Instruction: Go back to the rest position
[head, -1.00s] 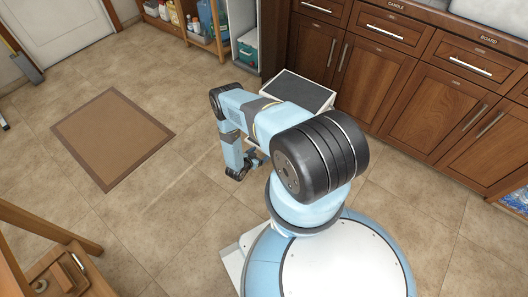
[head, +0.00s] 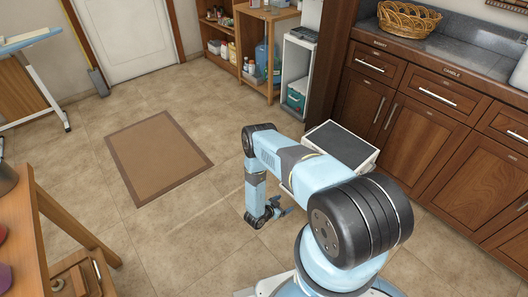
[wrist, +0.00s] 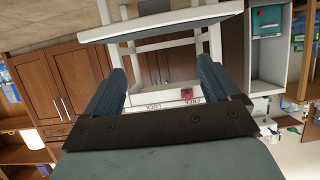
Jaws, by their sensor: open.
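My gripper (head: 278,210) hangs low above the tiled floor at the end of my bent arm, left of a white stand with a dark top (head: 342,145). In the wrist view my gripper (wrist: 164,70) shows two blue-grey fingers spread wide apart with nothing held between them. The pale frame of the white stand (wrist: 160,30) shows beyond the fingers. The fingertips are small in the head view.
Wooden cabinets with a dark counter (head: 465,55) run along the right. A wooden shelf (head: 275,20) stands at the back. A wooden table (head: 25,225) is at the left. A brown mat (head: 158,155) lies on open floor near a white door (head: 125,35).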

